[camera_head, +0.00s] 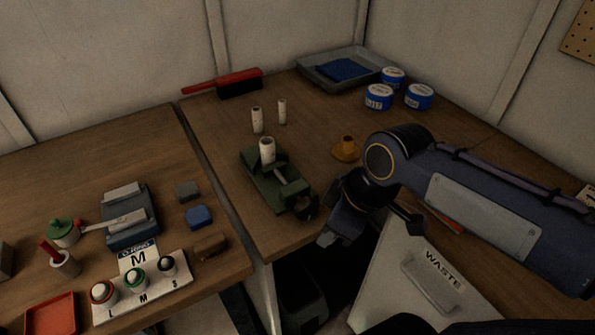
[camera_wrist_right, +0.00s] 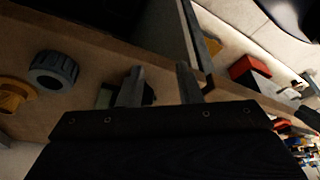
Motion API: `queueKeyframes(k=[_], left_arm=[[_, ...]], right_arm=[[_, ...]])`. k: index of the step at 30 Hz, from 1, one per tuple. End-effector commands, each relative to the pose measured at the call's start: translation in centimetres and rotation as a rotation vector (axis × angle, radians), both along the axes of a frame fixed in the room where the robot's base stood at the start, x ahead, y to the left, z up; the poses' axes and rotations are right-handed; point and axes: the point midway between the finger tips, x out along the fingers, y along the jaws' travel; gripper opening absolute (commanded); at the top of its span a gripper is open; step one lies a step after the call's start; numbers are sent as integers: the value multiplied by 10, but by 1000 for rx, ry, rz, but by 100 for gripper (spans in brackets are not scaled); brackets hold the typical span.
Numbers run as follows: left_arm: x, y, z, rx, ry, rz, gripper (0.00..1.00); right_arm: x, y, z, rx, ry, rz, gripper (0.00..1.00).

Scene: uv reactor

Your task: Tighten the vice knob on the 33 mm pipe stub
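The green vice (camera_head: 272,183) sits near the front edge of the right-hand table. A white pipe stub (camera_head: 267,150) stands upright in it. The dark vice knob (camera_head: 306,207) is at its near end. My right gripper (camera_head: 327,234) is just right of and nearer than the knob, apparently apart from it. In the right wrist view its two fingers (camera_wrist_right: 160,86) are spread, with nothing gripped between them. A dark green part, probably the vice, is partly hidden behind one finger there. My left gripper is out of view.
Two more white stubs (camera_head: 257,120) stand behind the vice. A brass-coloured piece (camera_head: 346,148) is to its right. A grey ridged round part (camera_wrist_right: 53,70) shows in the wrist view. Blue-labelled tubs (camera_head: 379,97) and a grey tray (camera_head: 313,70) stand at the back. A gap separates the tables.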

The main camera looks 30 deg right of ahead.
Motion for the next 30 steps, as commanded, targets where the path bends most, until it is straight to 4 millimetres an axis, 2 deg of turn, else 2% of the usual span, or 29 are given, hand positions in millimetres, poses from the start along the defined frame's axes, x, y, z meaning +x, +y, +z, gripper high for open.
queueKeyframes(k=[1,12,17,22,30], left_arm=[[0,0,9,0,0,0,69],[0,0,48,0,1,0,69],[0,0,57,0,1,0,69],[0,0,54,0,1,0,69],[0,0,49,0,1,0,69]], right_arm=[[8,1,12,-35,10,84,32],[57,-2,69,-270,103,736,32],[73,-1,81,-321,138,946,32],[75,-1,68,-330,147,987,32],[74,-1,24,-327,147,983,32]])
